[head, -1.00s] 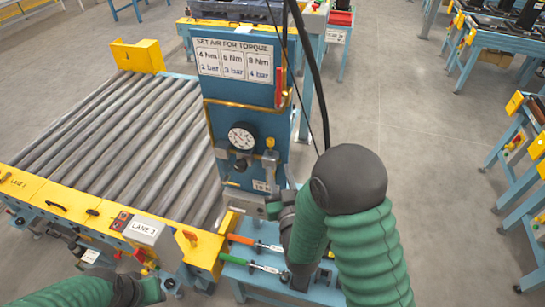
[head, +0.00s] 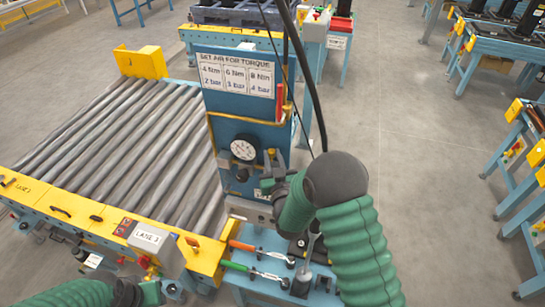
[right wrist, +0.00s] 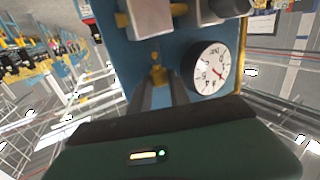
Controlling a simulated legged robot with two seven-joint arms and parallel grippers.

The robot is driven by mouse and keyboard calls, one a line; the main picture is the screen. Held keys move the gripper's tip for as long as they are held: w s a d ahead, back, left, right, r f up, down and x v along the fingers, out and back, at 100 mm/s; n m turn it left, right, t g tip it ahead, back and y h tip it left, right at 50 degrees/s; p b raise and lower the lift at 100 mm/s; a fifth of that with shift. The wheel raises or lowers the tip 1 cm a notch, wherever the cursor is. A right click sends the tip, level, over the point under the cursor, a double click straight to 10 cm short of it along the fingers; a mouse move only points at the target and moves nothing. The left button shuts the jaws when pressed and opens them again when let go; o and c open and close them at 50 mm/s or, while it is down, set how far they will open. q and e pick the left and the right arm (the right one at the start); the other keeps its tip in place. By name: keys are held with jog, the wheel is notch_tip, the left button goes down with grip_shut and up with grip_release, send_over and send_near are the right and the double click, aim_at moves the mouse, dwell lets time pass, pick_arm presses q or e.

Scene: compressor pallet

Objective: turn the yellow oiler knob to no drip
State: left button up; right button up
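The yellow oiler knob (head: 271,153) sits on the blue panel, right of the round gauge (head: 243,150). In the right wrist view the knob (right wrist: 157,75) is between the tips of two grey fingers and a little beyond them. My right gripper (right wrist: 158,88) is open there, with a gap between its fingers; I cannot tell whether either touches the knob. In the head view my right gripper (head: 270,182) is just below the knob, its fingers small and partly hidden by the wrist. My left arm shows at the bottom left; its gripper is not clearly seen.
A torque sign (head: 236,77) tops the panel. A black hose (head: 312,75) hangs beside it. A roller conveyor (head: 120,145) lies left. Orange (head: 262,250) and green-handled tools (head: 255,273) lie on the bench below. Open floor is to the right.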

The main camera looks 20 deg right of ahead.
grip_shut()
jog(key=m+h+b, duration=0.1)
jog(key=h, duration=0.1)
jog(key=m+h+b, duration=0.1)
jog(key=h, duration=0.1)
jog(key=shift+w+a+f+m+g+b, duration=0.1)
jog(key=shift+a+f+m+g+b, duration=0.1)
jog(key=shift+a+m+g+b, duration=0.2)
jog(key=shift+w+a+r+m+g+h+b, duration=0.15)
jog(key=shift+m+g+h+b, duration=0.4)
jog(key=shift+m+g+h, duration=0.8)
jog(key=shift+w+a+m+g+h+b, duration=0.15)
jog(key=shift+m+g+h+b, duration=0.65)
jog(key=shift+h, duration=1.05)
jog(key=shift+m, duration=0.35)
jog(key=o, duration=0.5)
grip_release()
jog(key=shift+a, duration=0.1)
